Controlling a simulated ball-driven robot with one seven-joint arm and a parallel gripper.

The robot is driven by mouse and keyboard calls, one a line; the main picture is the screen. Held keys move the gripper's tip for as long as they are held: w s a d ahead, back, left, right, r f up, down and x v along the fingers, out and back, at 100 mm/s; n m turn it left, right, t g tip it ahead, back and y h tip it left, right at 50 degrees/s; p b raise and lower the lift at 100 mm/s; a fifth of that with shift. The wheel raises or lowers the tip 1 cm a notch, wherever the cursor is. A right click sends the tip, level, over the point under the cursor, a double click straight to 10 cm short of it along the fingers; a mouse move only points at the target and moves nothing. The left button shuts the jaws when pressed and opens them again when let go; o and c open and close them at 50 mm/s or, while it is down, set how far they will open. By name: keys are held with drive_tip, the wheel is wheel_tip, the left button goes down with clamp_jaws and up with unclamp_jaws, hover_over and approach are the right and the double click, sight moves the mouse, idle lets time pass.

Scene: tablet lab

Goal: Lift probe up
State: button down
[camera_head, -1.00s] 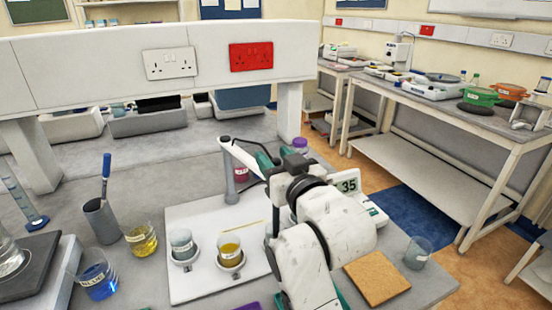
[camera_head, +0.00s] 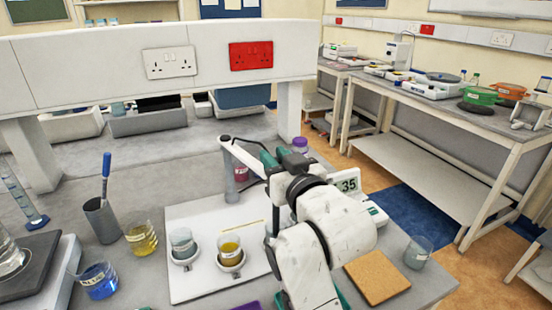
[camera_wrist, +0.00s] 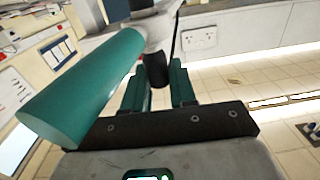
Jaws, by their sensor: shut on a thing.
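A jointed pale arm (camera_head: 243,144) reaches from the top of a grey post (camera_head: 230,172) towards my gripper (camera_head: 264,163), nearly level. It seems to carry the probe. In the wrist view my gripper (camera_wrist: 161,82) has its two green fingers on either side of a dark piece (camera_wrist: 154,75) below a pale part, and is shut on it. A thick teal cylinder (camera_wrist: 85,90), likely the probe's body, slants beside the left finger. It also shows behind my gripper in the head view (camera_head: 287,158). The probe's tip is hidden.
A white board (camera_head: 200,283) holds a yellow-liquid beaker (camera_head: 229,249) and a pale-blue one (camera_head: 182,242). A meter reading 35 (camera_head: 348,184) stands to the right. A cork mat (camera_head: 377,277) and an empty beaker (camera_head: 418,252) lie beyond my arm.

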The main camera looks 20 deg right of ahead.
wheel_tip(320, 180, up, 8)
drive_tip(key=p, duration=0.6)
drive_tip(key=shift+r, duration=0.1)
drive_tip(key=c, duration=1.2)
unclamp_jaws()
drive_tip(key=shift+o, duration=0.7)
drive_tip(key=shift+s, duration=0.25)
drive_tip(key=s+b, duration=0.1)
drive_tip(key=s, duration=0.9)
drive_tip(key=shift+s+d+b, duration=0.15)
drive_tip(key=shift+b, duration=0.2)
